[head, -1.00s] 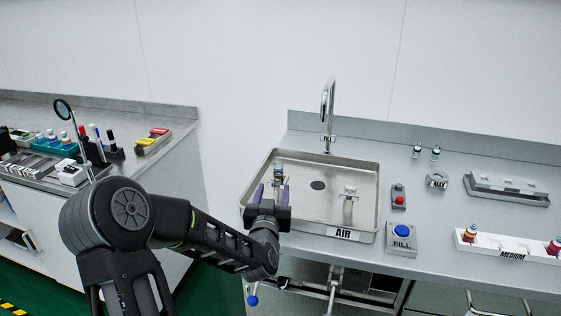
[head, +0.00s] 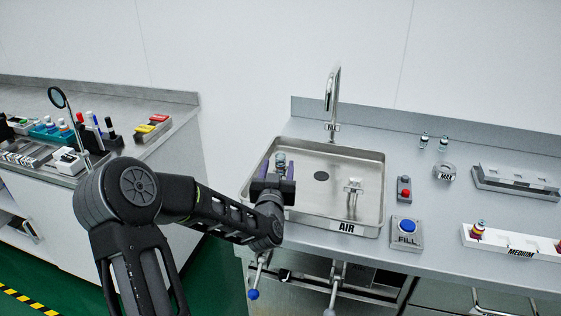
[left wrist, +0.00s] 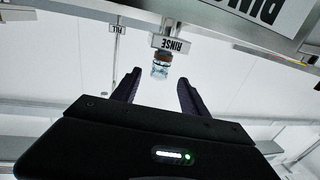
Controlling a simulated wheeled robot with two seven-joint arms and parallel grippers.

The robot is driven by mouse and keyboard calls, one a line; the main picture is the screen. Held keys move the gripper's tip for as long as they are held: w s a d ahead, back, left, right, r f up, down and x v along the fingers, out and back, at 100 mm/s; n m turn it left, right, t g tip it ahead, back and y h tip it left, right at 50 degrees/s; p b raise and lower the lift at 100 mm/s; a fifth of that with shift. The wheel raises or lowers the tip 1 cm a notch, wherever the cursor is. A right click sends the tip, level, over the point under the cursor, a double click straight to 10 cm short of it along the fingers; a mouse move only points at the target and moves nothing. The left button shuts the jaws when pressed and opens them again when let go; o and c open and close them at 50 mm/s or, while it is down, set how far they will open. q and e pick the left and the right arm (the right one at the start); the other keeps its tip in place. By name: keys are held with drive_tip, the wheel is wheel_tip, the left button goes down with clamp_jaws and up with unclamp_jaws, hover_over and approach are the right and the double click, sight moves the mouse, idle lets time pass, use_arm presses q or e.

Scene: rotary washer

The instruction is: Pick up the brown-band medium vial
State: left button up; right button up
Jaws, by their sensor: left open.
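A small clear vial with a brown band (left wrist: 161,66) stands at the RINSE holder (left wrist: 171,43) in the left wrist view, which looks upside down. It lines up with the gap between my left gripper's fingers (left wrist: 158,79), seemingly just beyond the tips. In the head view the vial (head: 281,159) shows at the sink's left side, partly behind my left gripper (head: 278,170). The gripper is open and empty, its dark fingers spread either side of the vial's line. Whether they overlap the vial is unclear. My right gripper is not in view.
The sink (head: 370,205) has a tall faucet (head: 332,100) behind and an AIR holder (head: 353,187) to the right. A crowded bench (head: 150,150) is left.

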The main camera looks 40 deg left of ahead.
sight(280, 161)
use_arm(q)
drive_tip(key=shift+w+a+p, duration=0.25)
drive_tip(key=shift+w+p, duration=0.05)
drive_tip(key=shift+w, duration=0.15)
drive_tip(key=p+x, duration=0.1)
drive_tip(key=x, duration=0.3)
drive_tip(key=shift+w+f, duration=0.1)
drive_tip(key=shift+f, duration=0.05)
drive_tip(key=shift+c, duration=0.4)
clamp_jaws()
